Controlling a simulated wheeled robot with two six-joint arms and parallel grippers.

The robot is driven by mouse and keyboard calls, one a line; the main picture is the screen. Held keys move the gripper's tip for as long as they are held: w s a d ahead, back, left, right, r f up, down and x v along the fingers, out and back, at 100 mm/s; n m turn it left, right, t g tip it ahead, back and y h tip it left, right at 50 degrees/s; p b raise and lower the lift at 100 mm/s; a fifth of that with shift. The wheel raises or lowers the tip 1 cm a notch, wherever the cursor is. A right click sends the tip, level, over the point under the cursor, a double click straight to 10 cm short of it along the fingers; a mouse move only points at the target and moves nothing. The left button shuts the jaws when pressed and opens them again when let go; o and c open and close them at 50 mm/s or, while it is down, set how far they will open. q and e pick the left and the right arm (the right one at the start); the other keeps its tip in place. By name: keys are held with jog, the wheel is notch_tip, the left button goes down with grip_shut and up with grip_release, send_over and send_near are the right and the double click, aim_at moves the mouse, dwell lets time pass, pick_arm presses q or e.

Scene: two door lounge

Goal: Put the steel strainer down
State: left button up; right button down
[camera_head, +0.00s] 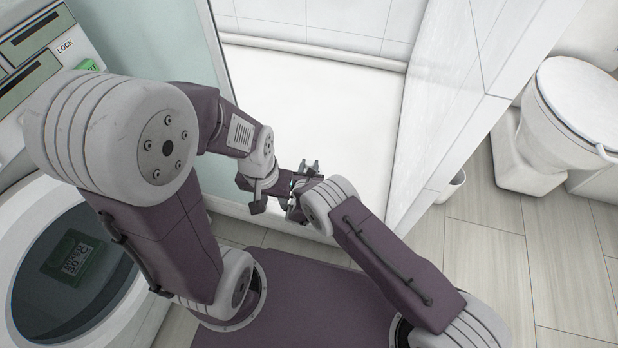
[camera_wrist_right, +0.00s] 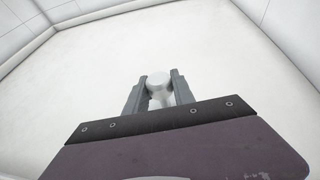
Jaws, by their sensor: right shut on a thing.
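In the right wrist view, my right gripper (camera_wrist_right: 158,92) is shut on a small pale piece with a round, flat end and a narrower neck, which I take to be part of the steel strainer (camera_wrist_right: 158,79). No bowl or mesh shows. In the head view, my right gripper (camera_head: 308,168) is small and partly covered by my own wrist, and the strainer cannot be made out. My left gripper (camera_head: 258,204) is lower and close beside it. Its fingers are too small and overlapped to tell open from shut.
A white shower tray (camera_head: 345,120) with a low rim lies beyond my arms, and its floor is bare. A tiled wall (camera_head: 455,90) borders it on the right. A toilet (camera_head: 575,105) stands farther right. A washing machine (camera_head: 60,260) stands at left.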

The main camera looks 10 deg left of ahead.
jog(key=shift+s+a, duration=0.1)
notch_tip(320, 180, down, 5)
jog(key=b, duration=0.4)
jog(key=shift+r, duration=0.2)
jog(key=shift+r+p, duration=0.3)
jog(key=c, duration=1.5)
grip_release()
jog(key=shift+f, duration=0.2)
jog(key=o, duration=0.4)
jog(key=shift+o, duration=0.2)
